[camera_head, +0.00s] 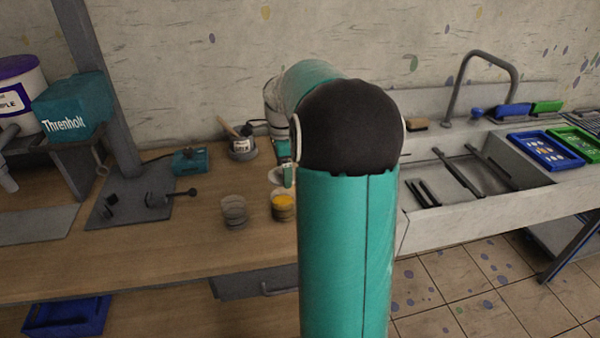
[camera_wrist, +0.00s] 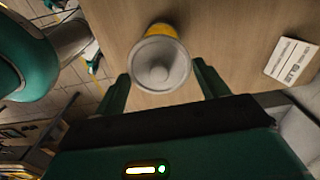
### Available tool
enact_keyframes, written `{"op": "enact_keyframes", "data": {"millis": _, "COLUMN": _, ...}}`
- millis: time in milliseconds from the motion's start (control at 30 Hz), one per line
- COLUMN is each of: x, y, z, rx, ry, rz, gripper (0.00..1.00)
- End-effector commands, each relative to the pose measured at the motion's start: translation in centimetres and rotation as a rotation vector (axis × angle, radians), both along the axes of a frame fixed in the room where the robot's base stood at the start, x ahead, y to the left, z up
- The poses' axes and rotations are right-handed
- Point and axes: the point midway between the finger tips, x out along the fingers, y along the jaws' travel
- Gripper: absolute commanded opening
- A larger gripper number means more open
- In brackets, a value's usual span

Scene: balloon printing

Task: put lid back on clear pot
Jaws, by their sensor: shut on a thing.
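My gripper (camera_head: 284,168) is above the bench, partly hidden by my arm. In the wrist view my gripper (camera_wrist: 162,76) has its fingers on either side of a round grey lid (camera_wrist: 160,68) with a central knob, and is shut on it. The lid also shows as a pale disc in the head view (camera_head: 276,175). A yellow-filled pot (camera_head: 283,207) stands just below the gripper; its yellow edge (camera_wrist: 163,31) shows past the lid. A clear, greyish pot (camera_head: 233,211) stands upright on the bench to its left. Whether it has a lid is hard to tell.
A tub with a stick (camera_head: 242,148) and a teal box (camera_head: 190,162) stand further back. A white label card (camera_wrist: 292,60) lies on the bench. A sink (camera_head: 470,180) is at right. Bench front is mostly clear.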

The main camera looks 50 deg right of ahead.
Motion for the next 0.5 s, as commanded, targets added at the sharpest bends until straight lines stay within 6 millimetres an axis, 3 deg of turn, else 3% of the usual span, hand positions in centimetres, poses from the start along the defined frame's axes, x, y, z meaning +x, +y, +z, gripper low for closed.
{"op": "enact_keyframes", "data": {"millis": 500, "x": 0.4, "y": 0.4, "z": -3.5, "rx": 0.002, "ry": 0.003, "rz": 0.01, "gripper": 0.52}}
